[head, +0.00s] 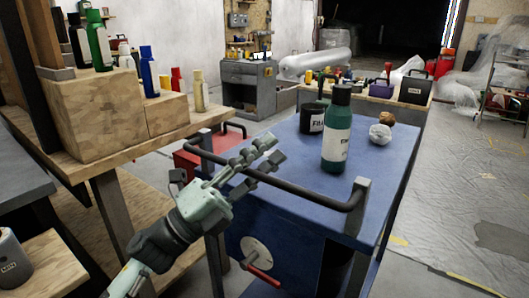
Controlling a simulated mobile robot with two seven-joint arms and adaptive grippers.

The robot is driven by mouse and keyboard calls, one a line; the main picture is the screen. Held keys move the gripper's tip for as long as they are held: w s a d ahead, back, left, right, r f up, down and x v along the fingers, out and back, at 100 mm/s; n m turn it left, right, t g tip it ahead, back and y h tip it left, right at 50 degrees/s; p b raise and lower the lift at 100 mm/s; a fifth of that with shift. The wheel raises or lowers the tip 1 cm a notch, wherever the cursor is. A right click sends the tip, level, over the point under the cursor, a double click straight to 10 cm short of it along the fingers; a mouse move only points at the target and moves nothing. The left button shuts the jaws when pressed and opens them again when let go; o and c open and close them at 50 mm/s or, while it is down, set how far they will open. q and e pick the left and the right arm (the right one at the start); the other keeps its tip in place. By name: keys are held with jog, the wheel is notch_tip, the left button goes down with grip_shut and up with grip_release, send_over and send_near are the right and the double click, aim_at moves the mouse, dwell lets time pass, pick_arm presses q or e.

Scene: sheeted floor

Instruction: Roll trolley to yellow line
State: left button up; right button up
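The trolley (300,185) has a blue top and a black bar handle (310,199) along its near side. My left gripper (277,148) comes in from the lower left and lies across the handle's left part, its fingers pointing over the blue top. The fingers look parted; I cannot tell whether the bar is between them. Yellow line marks (470,284) show on the floor to the right of the trolley, partly cut off by the trolley and the picture edge. My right gripper is not in view.
A green bottle (336,135), a dark mug (312,118) and two small lumps (380,135) stand on the trolley. A wooden bench (145,150) with bottles is close on the left. Another table (365,99) stands behind. Sheeted floor (455,175) on the right is mostly clear.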

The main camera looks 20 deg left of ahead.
pick_arm(q)
grip_shut()
dwell(0.3)
